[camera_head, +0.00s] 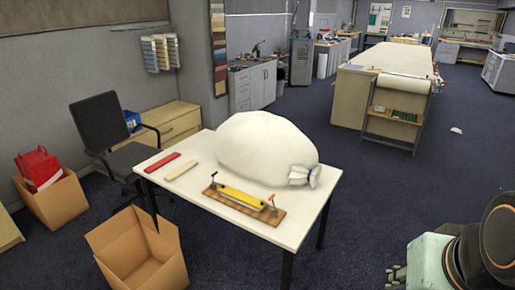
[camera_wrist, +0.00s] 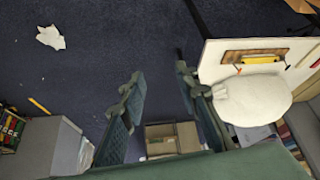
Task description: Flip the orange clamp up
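The orange clamp (camera_head: 272,200) is at the right end of a brown wooden board (camera_head: 233,207) on the white table. Its orange tip points upward in the head view, but it is too small to tell its exact position. A yellow bar (camera_head: 241,197) lies along the board, and a dark clamp (camera_head: 213,182) is at its left end. The board (camera_wrist: 229,57) also shows in the wrist view, upper right. My gripper (camera_wrist: 158,85) is open and empty, with the floor behind its fingers. It is well to the right of the table, apart from the board.
A large white sack (camera_head: 262,145) sits behind the board. A red bar (camera_head: 162,162) and a cream bar (camera_head: 182,171) lie left on the table (camera_head: 275,238). An open cardboard box (camera_head: 137,255) and a chair (camera_head: 100,125) stand beside it. Floor between my gripper and table is clear.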

